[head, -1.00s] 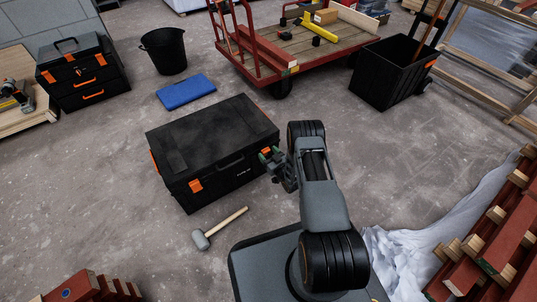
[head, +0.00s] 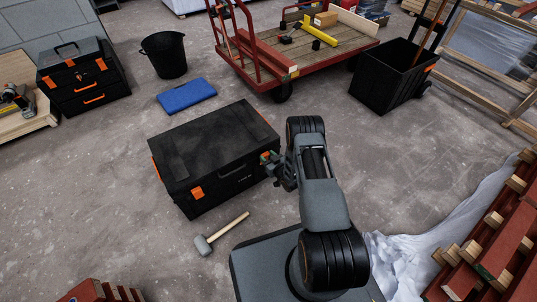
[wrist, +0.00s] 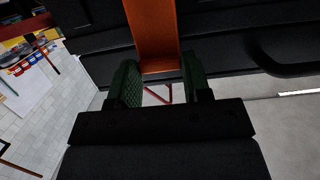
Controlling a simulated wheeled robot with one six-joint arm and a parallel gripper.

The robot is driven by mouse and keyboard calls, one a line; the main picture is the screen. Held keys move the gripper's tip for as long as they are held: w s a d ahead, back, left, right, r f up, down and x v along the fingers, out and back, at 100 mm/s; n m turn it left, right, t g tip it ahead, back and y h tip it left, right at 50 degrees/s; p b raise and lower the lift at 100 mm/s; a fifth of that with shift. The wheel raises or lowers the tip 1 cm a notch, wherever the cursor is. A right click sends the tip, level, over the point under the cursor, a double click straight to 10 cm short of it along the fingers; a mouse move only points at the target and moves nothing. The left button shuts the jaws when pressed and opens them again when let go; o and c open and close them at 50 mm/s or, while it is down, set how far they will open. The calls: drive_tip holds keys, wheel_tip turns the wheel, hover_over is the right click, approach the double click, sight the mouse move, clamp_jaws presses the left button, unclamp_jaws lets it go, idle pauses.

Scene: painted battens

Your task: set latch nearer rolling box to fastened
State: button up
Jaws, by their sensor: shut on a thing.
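A black toolbox (head: 215,150) with a closed-looking lid stands on the floor, with two orange latches on its front. The left latch (head: 197,193) is in plain view. The right latch (head: 266,156), on the side nearer the black wheeled box, is mostly hidden by my gripper (head: 273,162) in the head view. In the wrist view this orange latch (wrist: 153,35) runs down between the green pads of my gripper (wrist: 162,88), which is shut on its lower end. I cannot tell whether the latch is fastened.
The black rolling box (head: 385,80) with a wooden handle in it stands at the back right, beside a red cart (head: 300,50). A mallet (head: 220,234) lies before the toolbox. A blue case (head: 187,96) and a black bucket (head: 164,55) are behind it.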

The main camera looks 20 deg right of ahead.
drive_tip(key=shift+w+a+g, duration=0.15)
drive_tip(key=shift+w+g, duration=0.1)
drive_tip(key=shift+g, duration=0.25)
drive_tip(key=o, duration=1.3)
drive_tip(key=shift+r, duration=0.1)
drive_tip(key=p+v, duration=0.4)
drive_tip(key=v, duration=0.9)
drive_tip(key=shift+s+p, duration=0.4)
